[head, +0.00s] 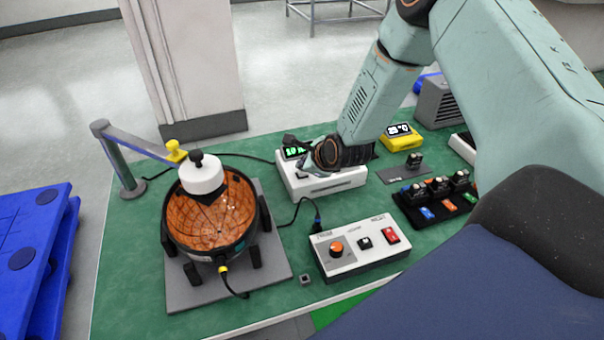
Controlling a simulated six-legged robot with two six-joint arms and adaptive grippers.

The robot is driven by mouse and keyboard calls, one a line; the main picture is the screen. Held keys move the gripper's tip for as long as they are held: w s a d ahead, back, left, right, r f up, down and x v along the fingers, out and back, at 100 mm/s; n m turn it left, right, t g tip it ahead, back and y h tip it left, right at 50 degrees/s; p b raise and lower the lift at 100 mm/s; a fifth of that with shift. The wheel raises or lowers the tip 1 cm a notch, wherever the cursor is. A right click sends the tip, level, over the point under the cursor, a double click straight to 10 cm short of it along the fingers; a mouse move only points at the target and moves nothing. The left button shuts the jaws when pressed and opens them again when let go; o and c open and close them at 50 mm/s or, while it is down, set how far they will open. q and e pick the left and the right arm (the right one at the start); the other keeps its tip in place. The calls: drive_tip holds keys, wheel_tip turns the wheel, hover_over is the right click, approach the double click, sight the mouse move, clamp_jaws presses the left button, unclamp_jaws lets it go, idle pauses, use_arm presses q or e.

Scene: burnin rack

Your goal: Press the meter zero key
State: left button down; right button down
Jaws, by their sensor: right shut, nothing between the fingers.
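A white meter box (335,187) with a lit green display stands at the back middle of the green bench. My right gripper (303,158) is shut and empty, low over the top of this box, beside the display. The gripper and wrist cover much of the box's top, so I cannot make out the zero key. Whether the fingertips touch the box cannot be told. My left gripper is not in view. A smaller yellow box (400,138) with a lit display stands behind and to the right.
A round copper-lined vessel (210,225) with a white cap stands on a grey plate (190,293) at left, below a post with a yellow-tipped arm (130,148). A control box (360,258) with knob and red switch is in front. A black tray (436,210) of parts is at right.

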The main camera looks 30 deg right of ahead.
sight(304, 173)
drive_tip(key=shift+f+b, duration=0.55)
drive_tip(key=shift+b, duration=0.1)
idle(1.1)
drive_tip(key=shift+r, duration=0.1)
drive_tip(key=shift+r+p, duration=0.5)
drive_tip(key=shift+r, duration=0.35)
drive_tip(key=shift+r+p, duration=1.6)
drive_tip(key=shift+r, duration=0.95)
drive_tip(key=shift+f, duration=0.15)
